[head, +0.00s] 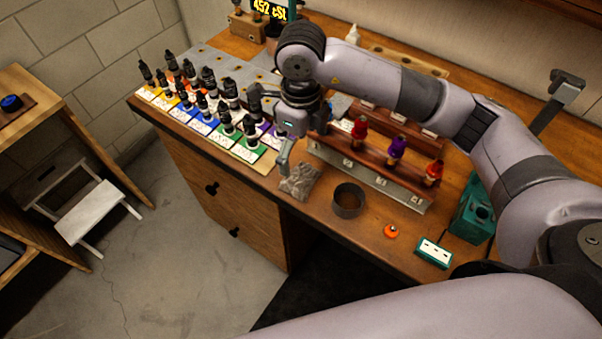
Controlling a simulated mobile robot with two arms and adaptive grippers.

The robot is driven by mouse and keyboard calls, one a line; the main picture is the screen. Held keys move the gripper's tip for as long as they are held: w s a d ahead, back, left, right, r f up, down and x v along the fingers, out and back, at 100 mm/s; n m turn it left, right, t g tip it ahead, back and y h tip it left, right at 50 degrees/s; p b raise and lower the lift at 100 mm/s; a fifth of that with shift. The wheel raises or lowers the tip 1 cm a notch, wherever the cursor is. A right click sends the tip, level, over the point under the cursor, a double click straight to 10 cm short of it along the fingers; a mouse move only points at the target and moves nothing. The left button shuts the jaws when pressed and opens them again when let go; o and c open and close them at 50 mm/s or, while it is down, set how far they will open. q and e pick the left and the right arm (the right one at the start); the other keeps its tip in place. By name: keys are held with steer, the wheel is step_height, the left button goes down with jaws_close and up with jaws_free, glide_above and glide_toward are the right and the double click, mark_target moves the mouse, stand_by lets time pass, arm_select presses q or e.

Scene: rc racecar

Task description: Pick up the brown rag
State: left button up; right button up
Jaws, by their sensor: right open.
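The brown rag (299,182) lies crumpled on the wooden workbench near its front edge, left of a dark round cup. My right gripper (284,158) hangs over the rag's upper left side, pointing down, with its jaws open. One finger reaches down close to the rag; I cannot tell whether it touches it. The other finger is partly hidden by the gripper body. My left gripper is not in the head view.
A dark round cup (348,200) stands right of the rag, and a rack (370,178) with red and purple bottles behind it. Several black-capped bottles on coloured cards (207,126) stand to the left. An orange knob (391,231) and a teal-and-white box (433,253) lie at the right.

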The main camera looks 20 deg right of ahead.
mark_target(301, 176)
step_height(301, 176, down, 4)
steer(key=shift+s+r+p, duration=0.1)
steer(key=shift+r+p, duration=0.15)
steer(key=shift+p, duration=0.1)
steer(key=shift+f+p, duration=0.4)
steer(key=shift+f, duration=0.1)
step_height(301, 176, down, 4)
steer(key=shift+r+p, duration=0.15)
steer(key=shift+p, duration=0.75)
steer(key=shift+f, duration=0.45)
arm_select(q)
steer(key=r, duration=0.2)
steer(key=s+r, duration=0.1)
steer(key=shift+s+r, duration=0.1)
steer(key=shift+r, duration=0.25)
arm_select(e)
steer(key=shift+c, duration=1.4)
steer(key=c, duration=0.8)
steer(key=shift+o, duration=0.2)
steer(key=shift+r, duration=0.1)
